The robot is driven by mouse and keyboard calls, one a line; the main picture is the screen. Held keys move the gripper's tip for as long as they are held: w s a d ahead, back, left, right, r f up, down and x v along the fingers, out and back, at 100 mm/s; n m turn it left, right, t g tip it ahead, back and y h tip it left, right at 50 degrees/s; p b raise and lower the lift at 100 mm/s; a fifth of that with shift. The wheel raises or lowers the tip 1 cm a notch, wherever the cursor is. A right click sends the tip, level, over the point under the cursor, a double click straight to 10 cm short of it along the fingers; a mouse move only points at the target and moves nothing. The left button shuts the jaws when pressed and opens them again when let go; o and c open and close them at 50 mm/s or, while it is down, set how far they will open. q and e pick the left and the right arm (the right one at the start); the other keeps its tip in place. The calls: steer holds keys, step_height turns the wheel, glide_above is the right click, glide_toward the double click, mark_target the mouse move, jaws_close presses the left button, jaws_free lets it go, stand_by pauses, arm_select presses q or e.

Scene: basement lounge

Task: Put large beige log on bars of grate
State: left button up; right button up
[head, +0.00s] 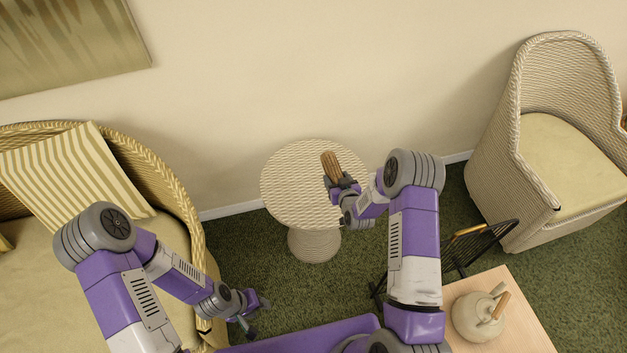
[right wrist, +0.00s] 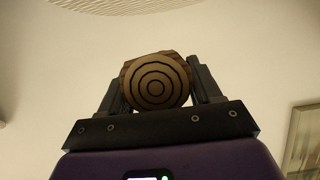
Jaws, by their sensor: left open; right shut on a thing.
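The large beige log (head: 331,165), brown along its side, is held in my right gripper (head: 342,184). In the right wrist view the log (right wrist: 156,84) shows its round, ringed end between the two fingers of the right gripper (right wrist: 157,92), which is shut on it. In the head view it appears over the round wicker table. A black barred frame (head: 483,244), seemingly the grate, stands right of my right forearm, which hides part of it. My left gripper (head: 252,312) is open and empty, low beside the sofa.
A round wicker table (head: 290,185) stands by the wall with its top bare. A wooden table (head: 520,322) at lower right bears a pale kettle (head: 480,316). A wicker sofa (head: 40,265) is at left, a wicker armchair (head: 550,150) at right. Green carpet lies between.

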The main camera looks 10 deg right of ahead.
steer(key=shift+w+d+f, duration=0.35)
steer(key=shift+w+f, duration=0.05)
steer(key=shift+w, duration=0.25)
steer(key=shift+w+d+f, duration=0.3)
steer(key=shift+w+f, duration=0.05)
steer(key=shift+w, duration=0.25)
steer(key=f+b, duration=0.1)
steer(key=f, duration=0.1)
steer(key=f+b, duration=0.1)
steer(key=f, duration=0.2)
steer(key=shift+w+d+f, duration=0.15)
steer(key=shift+w+f, duration=0.05)
steer(key=shift+f, duration=0.15)
steer(key=shift+f+b, duration=0.75)
steer(key=shift+f, duration=1.4)
steer(key=shift+f, duration=0.1)
steer(key=o, duration=0.8)
steer(key=shift+f, duration=0.1)
steer(key=o, duration=0.4)
